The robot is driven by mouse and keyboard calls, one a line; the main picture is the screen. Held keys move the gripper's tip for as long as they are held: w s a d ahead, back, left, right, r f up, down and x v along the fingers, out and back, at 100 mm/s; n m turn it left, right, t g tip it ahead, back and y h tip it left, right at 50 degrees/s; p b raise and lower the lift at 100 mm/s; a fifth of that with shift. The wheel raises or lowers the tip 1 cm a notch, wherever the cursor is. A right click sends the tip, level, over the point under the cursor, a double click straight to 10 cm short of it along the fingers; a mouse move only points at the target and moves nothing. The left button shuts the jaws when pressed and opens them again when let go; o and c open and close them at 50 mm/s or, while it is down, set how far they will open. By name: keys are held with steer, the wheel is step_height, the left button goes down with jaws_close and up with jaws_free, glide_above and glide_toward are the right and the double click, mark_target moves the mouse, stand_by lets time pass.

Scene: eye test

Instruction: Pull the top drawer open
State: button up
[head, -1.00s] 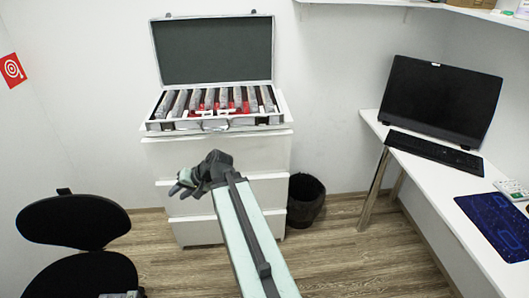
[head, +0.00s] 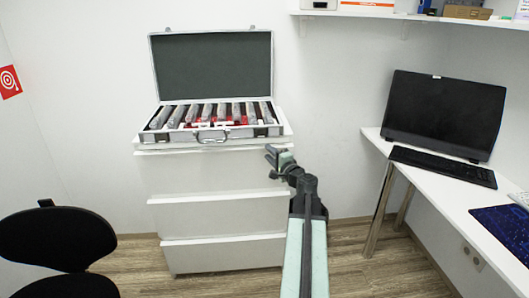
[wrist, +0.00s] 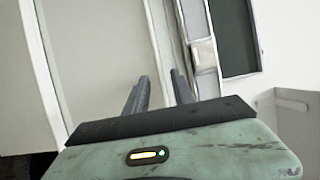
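The white drawer unit (head: 160,220) stands against the back wall with several drawer fronts one above another. Its top drawer (head: 205,174) looks shut; I see no clear gap. My gripper (head: 271,155) is near the upper right corner of that drawer front. In the wrist view, which is turned sideways, the pale drawer front (wrist: 92,55) fills the left and middle.
An open silver case (head: 180,139) rests on the unit; its edge shows in the wrist view (wrist: 206,62). A black chair (head: 60,235) is at left. A white desk (head: 445,185) with a monitor (head: 443,112) is at right. The floor before the unit is clear.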

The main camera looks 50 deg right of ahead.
mark_target(265, 150)
steer(key=x, duration=0.3)
steer(key=shift+w+d, duration=0.1)
steer(key=shift+w, duration=0.15)
jaws_close()
stand_by(1.0)
